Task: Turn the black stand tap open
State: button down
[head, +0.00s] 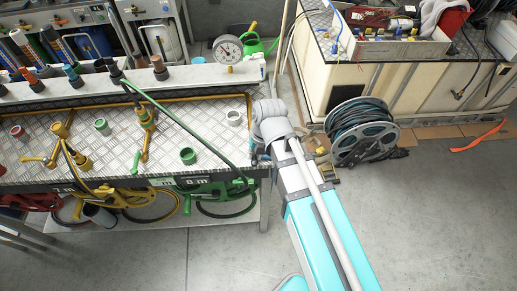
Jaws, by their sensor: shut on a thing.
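My arm reaches from the bottom of the head view to the right end of the metal workbench (185,165). Its grey wrist hides my gripper, so I cannot see the fingers or what lies between them. I cannot make out a black stand tap for certain; it may be behind my wrist. Small dark and blue parts show just left of the wrist, too small to tell apart. Two yellow stand taps with side levers stand on the bench, one at the left (61,131) and one nearer the middle (147,118).
A pressure gauge (228,49) stands behind the bench. A green hose (185,127) slants across the bench top. Green and white cups stand on it. A hose reel (362,132) is on the floor right of my wrist. The grey floor at right is mostly clear.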

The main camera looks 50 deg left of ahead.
jog(key=shift+w+d, duration=0.1)
jog(key=shift+d, duration=0.05)
dwell(0.3)
jog(key=c, duration=0.6)
grip_release()
jog(key=shift+c, duration=0.2)
jog(key=shift+r, duration=0.1)
